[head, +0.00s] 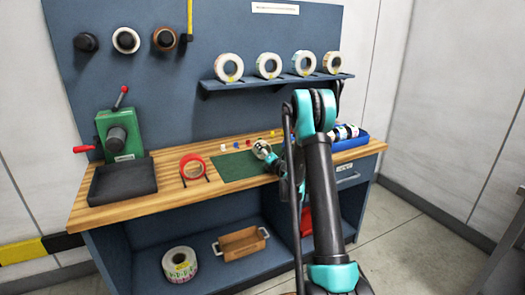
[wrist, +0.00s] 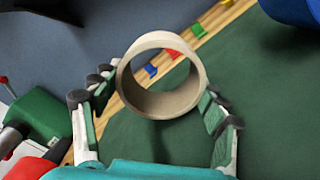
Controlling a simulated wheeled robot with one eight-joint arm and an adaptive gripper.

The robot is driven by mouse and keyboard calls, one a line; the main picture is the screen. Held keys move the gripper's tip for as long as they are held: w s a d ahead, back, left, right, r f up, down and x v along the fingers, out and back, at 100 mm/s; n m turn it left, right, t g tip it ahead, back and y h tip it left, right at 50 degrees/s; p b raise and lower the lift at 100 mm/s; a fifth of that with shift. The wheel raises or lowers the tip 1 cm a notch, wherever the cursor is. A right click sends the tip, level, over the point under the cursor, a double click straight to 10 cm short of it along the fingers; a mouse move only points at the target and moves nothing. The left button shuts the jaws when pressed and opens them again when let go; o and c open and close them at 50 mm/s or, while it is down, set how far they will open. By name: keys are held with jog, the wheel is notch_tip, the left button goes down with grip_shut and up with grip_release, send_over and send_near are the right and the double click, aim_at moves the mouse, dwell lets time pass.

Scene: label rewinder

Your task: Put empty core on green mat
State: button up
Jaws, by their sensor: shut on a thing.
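The empty core (wrist: 165,104), a plain beige cardboard ring, is between the two fingers of my gripper (wrist: 158,90) in the wrist view, with its open bore facing the camera. My gripper is shut on its sides. The green mat (wrist: 262,85) fills much of the wrist view behind and below the core. In the head view the core (head: 261,148) shows at the right back part of the green mat (head: 232,170), and my arm partly hides the gripper (head: 270,158). I cannot tell whether the core touches the mat.
Small coloured blocks (head: 236,145) line the bench behind the mat. A red tape roll (head: 193,166) stands left of it, beside a green press (head: 121,133) and dark tray (head: 120,182). A blue bin (head: 351,143) with rolls is at right. A shelf (head: 270,83) holds several label rolls.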

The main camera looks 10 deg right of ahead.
jog(key=shift+s+f, duration=0.15)
jog(key=shift+f, duration=0.1)
